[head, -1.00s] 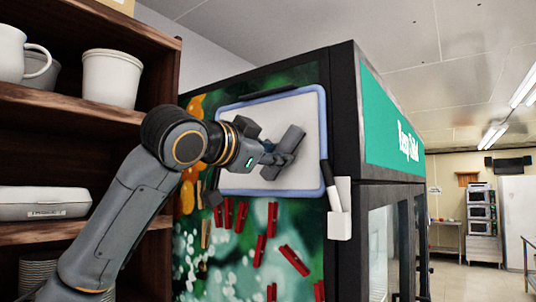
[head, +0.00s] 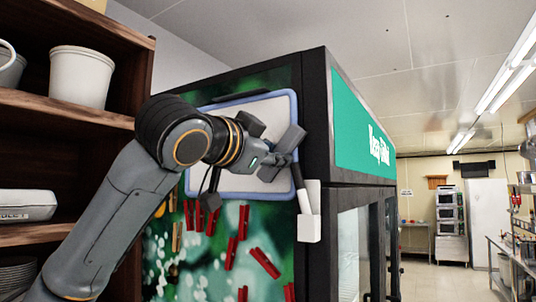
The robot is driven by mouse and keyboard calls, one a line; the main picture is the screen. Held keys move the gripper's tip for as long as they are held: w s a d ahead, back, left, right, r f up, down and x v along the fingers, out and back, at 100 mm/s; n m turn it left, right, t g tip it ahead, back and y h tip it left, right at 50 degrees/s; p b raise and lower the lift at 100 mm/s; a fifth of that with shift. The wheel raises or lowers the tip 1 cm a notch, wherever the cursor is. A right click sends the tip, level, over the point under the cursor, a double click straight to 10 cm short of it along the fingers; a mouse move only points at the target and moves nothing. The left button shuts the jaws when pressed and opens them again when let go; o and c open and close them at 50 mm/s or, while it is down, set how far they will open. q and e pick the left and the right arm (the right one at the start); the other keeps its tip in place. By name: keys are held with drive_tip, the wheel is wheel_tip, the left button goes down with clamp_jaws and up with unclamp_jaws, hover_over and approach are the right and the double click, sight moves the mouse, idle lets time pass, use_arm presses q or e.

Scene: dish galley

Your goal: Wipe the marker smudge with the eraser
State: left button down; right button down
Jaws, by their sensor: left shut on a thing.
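The whiteboard (head: 237,185) with a pale blue frame hangs on the side of a tall cabinet. My left gripper (head: 282,152) is in front of its right part, near the right edge of the frame. It is shut on a tilted grey bar (head: 293,138), which seems to be the eraser; the fingers cover its middle. I cannot tell whether the bar touches the board. I see no marker smudge on the bare parts of the board; my arm and gripper hide much of the rest. My right gripper is not in view.
A black and white marker (head: 299,187) stands in a white holder (head: 309,226) at the board's lower right corner. Several red clips (head: 231,253) are below the board. A wooden shelf (head: 75,112) with a white pot (head: 80,78) stands at left. Open floor (head: 440,278) lies far right.

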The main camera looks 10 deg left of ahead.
use_arm(q)
drive_tip(key=shift+a, duration=0.1)
drive_tip(key=b+v, duration=0.2)
drive_tip(key=v, duration=0.4)
drive_tip(key=shift+w, duration=0.1)
idle(0.4)
drive_tip(key=b+v, duration=0.1)
drive_tip(key=v, duration=0.2)
